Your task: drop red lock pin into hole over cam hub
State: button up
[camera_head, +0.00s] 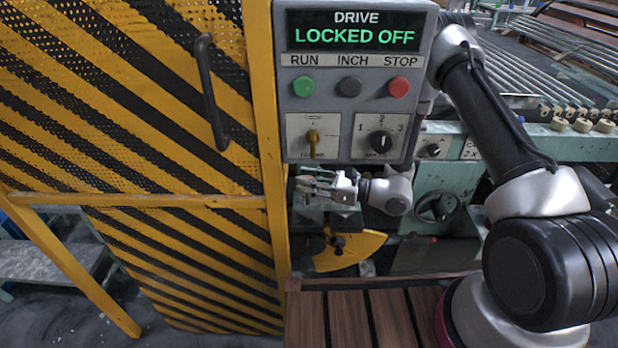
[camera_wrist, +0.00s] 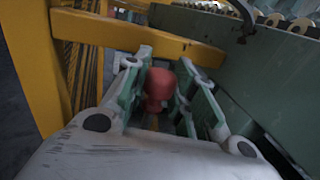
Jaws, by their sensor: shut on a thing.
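The red lock pin (camera_wrist: 157,88) shows in the wrist view between the two fingers of my gripper (camera_wrist: 160,75). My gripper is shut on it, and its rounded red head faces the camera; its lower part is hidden. In the head view my gripper (camera_head: 318,188) is below the control box, by the edge of the yellow guard. The pin cannot be made out there. I cannot see the hole in either view.
The grey control box (camera_head: 355,95) reads "DRIVE LOCKED OFF" and hangs just above my gripper. The yellow-and-black striped guard (camera_head: 150,130) stands close on the left. A slatted wooden platform (camera_head: 370,315) is below. A yellow bar (camera_wrist: 140,35) crosses ahead of the fingers in the wrist view.

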aim_at(308, 203)
jog(key=shift+f, duration=2.3)
jog(key=shift+f, duration=2.75)
jog(key=o, duration=1.1)
jog(key=v, duration=1.2)
